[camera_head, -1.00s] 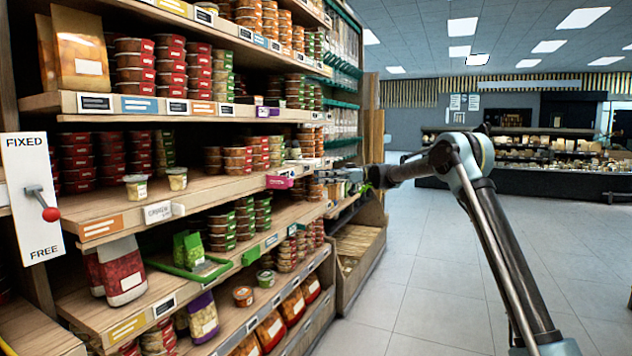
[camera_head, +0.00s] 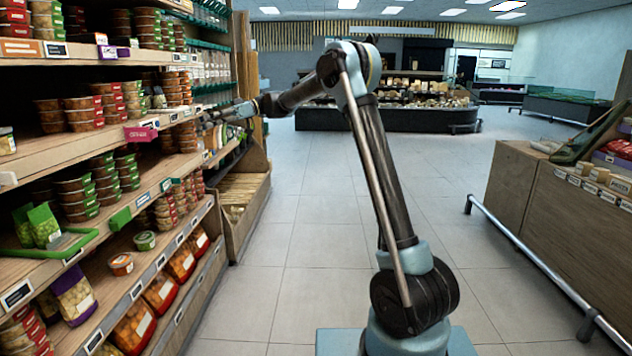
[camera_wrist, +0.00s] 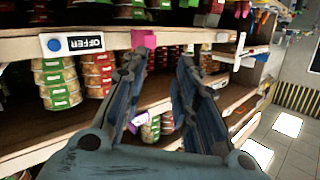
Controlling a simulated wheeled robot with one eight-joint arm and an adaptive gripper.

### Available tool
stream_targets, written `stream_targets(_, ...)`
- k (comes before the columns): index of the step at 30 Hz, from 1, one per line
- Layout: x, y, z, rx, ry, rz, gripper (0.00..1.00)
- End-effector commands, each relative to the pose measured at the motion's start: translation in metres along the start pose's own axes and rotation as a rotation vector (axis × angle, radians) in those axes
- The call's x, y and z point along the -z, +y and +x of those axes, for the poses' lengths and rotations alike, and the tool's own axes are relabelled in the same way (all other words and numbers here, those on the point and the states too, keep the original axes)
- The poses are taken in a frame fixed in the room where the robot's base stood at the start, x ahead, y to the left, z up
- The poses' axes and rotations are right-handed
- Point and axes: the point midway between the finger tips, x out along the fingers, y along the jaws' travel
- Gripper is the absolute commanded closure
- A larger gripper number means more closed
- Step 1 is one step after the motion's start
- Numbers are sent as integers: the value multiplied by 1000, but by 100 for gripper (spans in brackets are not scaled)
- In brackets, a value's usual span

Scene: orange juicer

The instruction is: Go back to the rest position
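My gripper (camera_head: 222,117) is beside the middle shelf at the left, at the end of my outstretched arm. In the wrist view my gripper (camera_wrist: 160,70) shows two blue-grey fingers spread apart with nothing between them. Beyond the fingers is a shelf edge (camera_wrist: 195,37) with a pink tag (camera_wrist: 143,40). The fingers look apart from the shelf goods, though the exact distance is hard to tell.
Shelves (camera_head: 90,155) full of stacked tubs line the left side. A wooden counter (camera_head: 545,205) with a metal rail (camera_head: 530,248) stands at the right. The tiled floor (camera_head: 300,225) between is clear. A display case (camera_head: 385,118) stands at the back.

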Motion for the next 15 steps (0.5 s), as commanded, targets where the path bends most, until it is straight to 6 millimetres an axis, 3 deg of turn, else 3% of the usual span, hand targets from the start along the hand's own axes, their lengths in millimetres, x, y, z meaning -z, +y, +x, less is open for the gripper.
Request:
stream_targets(8, -22, -63, -44, -146, -135, 206, 72)
stream_targets(15, -53, -121, -76, -288, -233, 386, 72)
